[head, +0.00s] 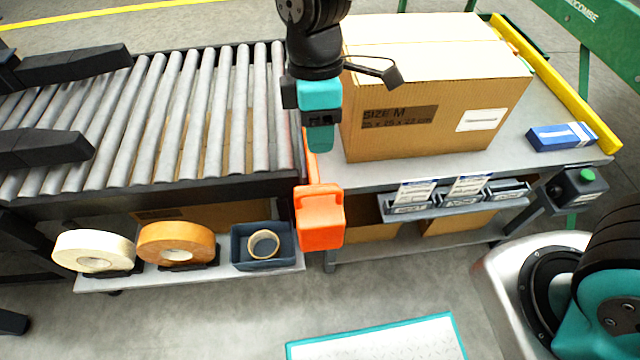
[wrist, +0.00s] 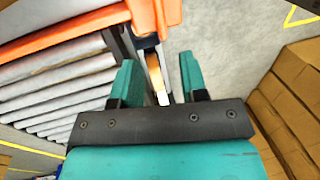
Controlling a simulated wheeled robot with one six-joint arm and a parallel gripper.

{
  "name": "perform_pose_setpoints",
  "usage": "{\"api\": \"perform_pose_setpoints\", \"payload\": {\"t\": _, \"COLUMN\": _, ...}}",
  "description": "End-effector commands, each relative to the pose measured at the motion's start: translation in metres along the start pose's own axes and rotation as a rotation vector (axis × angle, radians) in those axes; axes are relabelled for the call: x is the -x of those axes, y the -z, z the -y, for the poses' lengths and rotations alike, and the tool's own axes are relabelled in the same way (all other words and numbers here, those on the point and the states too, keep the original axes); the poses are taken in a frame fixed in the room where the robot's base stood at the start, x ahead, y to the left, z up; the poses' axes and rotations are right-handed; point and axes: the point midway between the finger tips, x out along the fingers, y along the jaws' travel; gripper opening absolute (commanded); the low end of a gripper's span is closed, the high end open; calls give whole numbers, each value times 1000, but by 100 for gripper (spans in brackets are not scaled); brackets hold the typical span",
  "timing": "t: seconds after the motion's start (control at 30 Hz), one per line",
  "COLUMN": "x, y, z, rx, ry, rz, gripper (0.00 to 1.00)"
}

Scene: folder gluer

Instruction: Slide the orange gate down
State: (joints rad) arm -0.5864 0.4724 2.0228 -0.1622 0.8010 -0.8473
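The orange gate (head: 320,217) stands between the roller conveyor and the grey table, with a block-shaped orange end at the front and a thin orange edge running back from it. In the wrist view the orange gate (wrist: 65,42) runs across the upper left, with its thicker end at the top centre. My gripper (head: 319,140) hangs above and behind the orange block in the head view. In the wrist view my gripper (wrist: 160,72) is open, its two teal fingers apart. A narrow grey and white post shows beyond the gap. I cannot tell whether a finger touches the gate.
The roller conveyor (head: 180,110) lies left. A large cardboard box (head: 430,100) stands on the grey table (head: 530,170) close right of my gripper. A blue box (head: 562,136) lies further right. Tape rolls (head: 175,243) and a dark bin (head: 290,246) sit on a low shelf.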

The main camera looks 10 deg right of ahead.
Motion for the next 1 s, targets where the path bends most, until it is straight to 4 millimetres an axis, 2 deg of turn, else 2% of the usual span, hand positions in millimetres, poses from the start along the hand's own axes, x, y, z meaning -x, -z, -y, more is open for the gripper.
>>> {"api": "perform_pose_setpoints", "payload": {"t": 0.03, "x": -15, "y": 0, "z": 0, "rx": 0, "ry": 5, "rz": 3, "gripper": 40}}
{"api": "perform_pose_setpoints", "payload": {"t": 0.2, "x": -54, "y": 0, "z": 0, "rx": 0, "ry": 4, "rz": 3, "gripper": 40}}
{"api": "perform_pose_setpoints", "payload": {"t": 0.4, "x": -92, "y": -1, "z": 1, "rx": 0, "ry": 2, "rz": 2, "gripper": 40}}
{"api": "perform_pose_setpoints", "payload": {"t": 0.5, "x": -104, "y": 0, "z": 0, "rx": -1, "ry": 2, "rz": 1, "gripper": 40}}
{"api": "perform_pose_setpoints", "payload": {"t": 0.7, "x": -114, "y": 0, "z": 0, "rx": -1, "ry": 0, "rz": 0, "gripper": 40}}
{"api": "perform_pose_setpoints", "payload": {"t": 0.93, "x": -114, "y": 0, "z": 0, "rx": -1, "ry": 0, "rz": 0, "gripper": 40}}
{"api": "perform_pose_setpoints", "payload": {"t": 0.97, "x": -114, "y": 0, "z": 0, "rx": -1, "ry": 0, "rz": 0, "gripper": 38}}
{"api": "perform_pose_setpoints", "payload": {"t": 1.0, "x": -114, "y": 0, "z": 0, "rx": -1, "ry": 0, "rz": 0, "gripper": 28}}
